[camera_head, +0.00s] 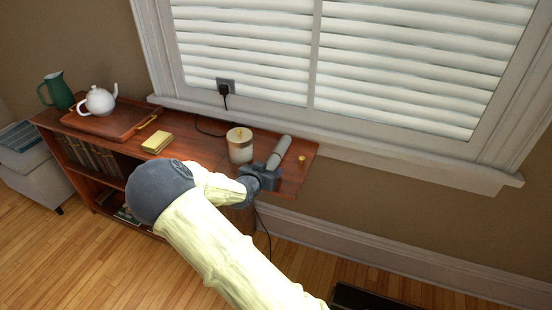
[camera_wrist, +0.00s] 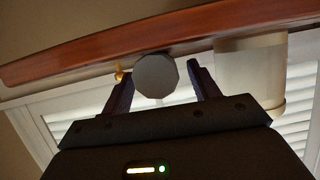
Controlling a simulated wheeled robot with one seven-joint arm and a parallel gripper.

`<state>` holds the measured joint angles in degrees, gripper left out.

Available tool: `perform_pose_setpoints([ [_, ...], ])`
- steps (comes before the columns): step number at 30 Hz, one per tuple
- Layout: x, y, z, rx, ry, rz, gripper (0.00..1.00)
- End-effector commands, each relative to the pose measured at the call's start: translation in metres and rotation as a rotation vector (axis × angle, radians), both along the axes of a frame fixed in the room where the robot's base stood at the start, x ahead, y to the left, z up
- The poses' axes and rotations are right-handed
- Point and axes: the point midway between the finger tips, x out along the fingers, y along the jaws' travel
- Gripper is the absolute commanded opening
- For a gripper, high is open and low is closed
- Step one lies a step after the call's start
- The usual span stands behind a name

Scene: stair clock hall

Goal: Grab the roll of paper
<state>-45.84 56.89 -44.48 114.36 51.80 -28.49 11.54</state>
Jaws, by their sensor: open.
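The roll of paper (camera_head: 284,148) is a pale grey cylinder lying on the right end of the wooden shelf top, pointing toward the window. In the wrist view its round end (camera_wrist: 156,77) faces the camera and shows between the two fingers. My gripper (camera_head: 270,168) is open at the near end of the roll. In the wrist view my gripper's fingers (camera_wrist: 157,72) stand one on each side of the roll's end, with gaps to both. I cannot tell how far along the roll the fingertips reach.
A lidded cream canister (camera_head: 240,146) stands close left of the roll; it also shows in the wrist view (camera_wrist: 250,75). A small brass knob (camera_head: 302,158) is right of the roll. A yellow book (camera_head: 157,142) and a tray (camera_head: 112,122) with a white teapot (camera_head: 98,101) are farther left.

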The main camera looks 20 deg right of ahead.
Motion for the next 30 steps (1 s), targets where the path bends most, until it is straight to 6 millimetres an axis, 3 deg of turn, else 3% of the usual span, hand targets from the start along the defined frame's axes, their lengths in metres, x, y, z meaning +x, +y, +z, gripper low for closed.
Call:
perform_pose_setpoints([
  [5,0.0124,-0.0080,-0.0063,-0.001,0.001,0.000,0.61],
  [20,0.0124,-0.0081,-0.0059,0.000,0.000,0.000,0.61],
  [27,0.0124,-0.0081,-0.0059,0.000,0.000,0.000,0.16],
  [30,0.0124,-0.0082,-0.0057,-0.001,-0.001,0.000,0.12],
])
